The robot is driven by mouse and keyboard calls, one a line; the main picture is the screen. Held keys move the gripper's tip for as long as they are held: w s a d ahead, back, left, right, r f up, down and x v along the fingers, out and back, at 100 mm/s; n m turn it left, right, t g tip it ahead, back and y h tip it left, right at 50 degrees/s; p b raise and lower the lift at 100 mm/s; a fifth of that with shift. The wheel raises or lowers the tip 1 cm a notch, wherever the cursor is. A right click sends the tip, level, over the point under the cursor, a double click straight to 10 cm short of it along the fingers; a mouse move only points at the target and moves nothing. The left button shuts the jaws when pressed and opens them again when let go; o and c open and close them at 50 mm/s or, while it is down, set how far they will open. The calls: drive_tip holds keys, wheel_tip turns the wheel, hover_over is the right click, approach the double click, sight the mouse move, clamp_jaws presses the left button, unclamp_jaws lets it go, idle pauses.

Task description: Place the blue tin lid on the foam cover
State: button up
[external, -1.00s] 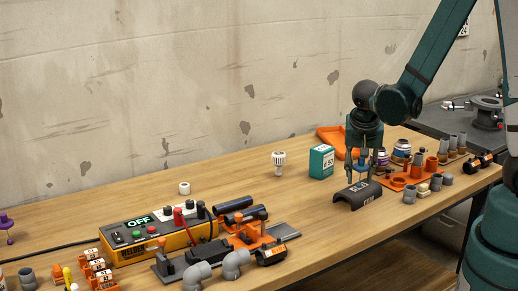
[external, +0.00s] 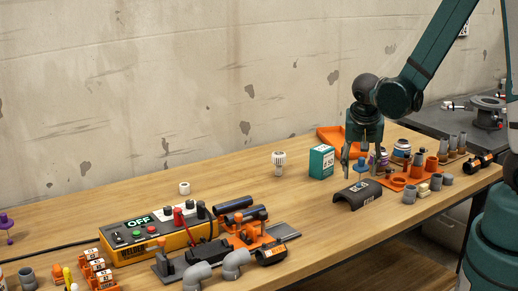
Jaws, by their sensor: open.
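The blue tin lid (external: 361,167) is a small blue piece that shows between the fingers of my gripper (external: 361,172). The fingers are spread apart, with gaps visible on both sides of the blue piece. The foam cover (external: 345,201) looks like the dark arched half-shell with a pale label, lying on the wooden bench just below and in front of the gripper. The blue piece appears just above or behind the cover's back edge. I cannot tell whether it touches the cover.
A green box (external: 321,161) stands close left of my gripper. An orange tray (external: 335,137) lies behind. An orange holder (external: 397,183) with several pipe fittings sits to the right. A yellow welder unit (external: 155,245) is at the left. The bench left of the cover is clear.

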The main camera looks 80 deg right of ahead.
sight(361, 169)
drive_tip(key=shift+p+v, duration=1.05)
drive_tip(key=shift+v, duration=4)
drive_tip(key=shift+a, duration=0.1)
drive_tip(key=a+r+n+t+y, duration=0.1)
drive_tip(key=a+r+n, duration=0.4)
drive_tip(key=a, duration=0.5)
drive_tip(key=a+r+n+t+y, duration=0.2)
drive_tip(key=a+r+n, duration=0.3)
drive_tip(key=a, duration=0.6)
drive_tip(key=a+r+n+t+y, duration=0.1)
drive_tip(key=a+r+n+t, duration=0.3)
drive_tip(key=a, duration=0.7)
wheel_tip(361, 169, up, 2)
drive_tip(key=n, duration=0.4)
drive_tip(key=shift+w, duration=0.3)
